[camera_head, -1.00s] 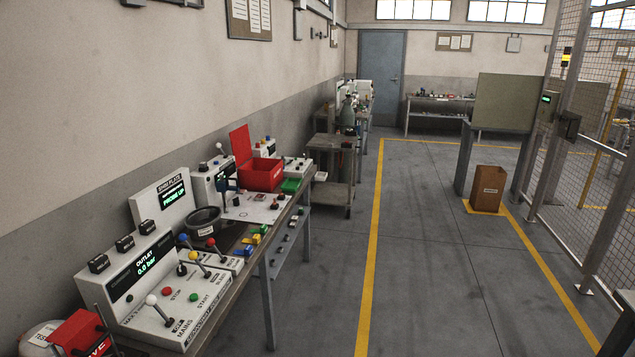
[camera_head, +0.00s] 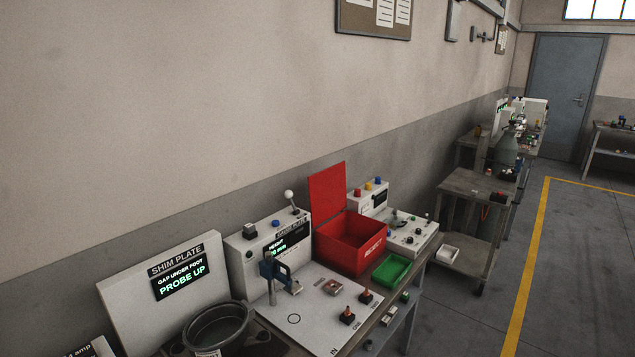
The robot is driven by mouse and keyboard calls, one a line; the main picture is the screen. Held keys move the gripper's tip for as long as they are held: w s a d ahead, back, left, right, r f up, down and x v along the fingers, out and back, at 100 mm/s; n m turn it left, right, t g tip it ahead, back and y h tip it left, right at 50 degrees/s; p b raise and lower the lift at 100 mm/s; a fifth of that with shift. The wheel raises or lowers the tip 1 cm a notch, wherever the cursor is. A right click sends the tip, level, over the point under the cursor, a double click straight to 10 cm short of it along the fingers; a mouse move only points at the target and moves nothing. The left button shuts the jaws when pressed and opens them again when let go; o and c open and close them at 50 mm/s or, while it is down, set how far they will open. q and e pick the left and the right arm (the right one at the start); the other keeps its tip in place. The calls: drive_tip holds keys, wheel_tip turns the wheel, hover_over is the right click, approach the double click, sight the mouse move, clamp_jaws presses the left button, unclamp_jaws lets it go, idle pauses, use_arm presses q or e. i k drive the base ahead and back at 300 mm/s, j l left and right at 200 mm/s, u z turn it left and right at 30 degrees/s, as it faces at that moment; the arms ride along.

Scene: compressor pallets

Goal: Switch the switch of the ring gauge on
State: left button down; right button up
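No label reading ring gauge is legible, so I cannot tell which unit is the ring gauge. A white box unit (camera_head: 240,262) with a small green-lit display, a dark knob block and a white ball-topped lever (camera_head: 289,195) stands on the bench. A blue-and-grey stand (camera_head: 270,272) is in front of it on a white plate (camera_head: 275,328) marked with a circle. Farther back is another white unit (camera_head: 397,200) with red, yellow and blue buttons on top and a control panel in front. Neither gripper is in view.
A shim plate panel (camera_head: 125,290) reads "PROBE UP", with a dark round bowl (camera_head: 195,335) before it. A red open-lidded box (camera_head: 335,248) and a green tray (camera_head: 375,272) stand behind. A grey cart (camera_head: 460,210) stands beyond the bench. Floor at right is clear.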

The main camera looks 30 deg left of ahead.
sight(288, 194)
drive_tip(key=i+u, duration=0.2)
drive_tip(key=i, duration=0.25)
drive_tip(key=i+l+u, duration=0.2)
drive_tip(key=i, duration=0.25)
drive_tip(key=i+l+u, duration=0.2)
drive_tip(key=i, duration=0.25)
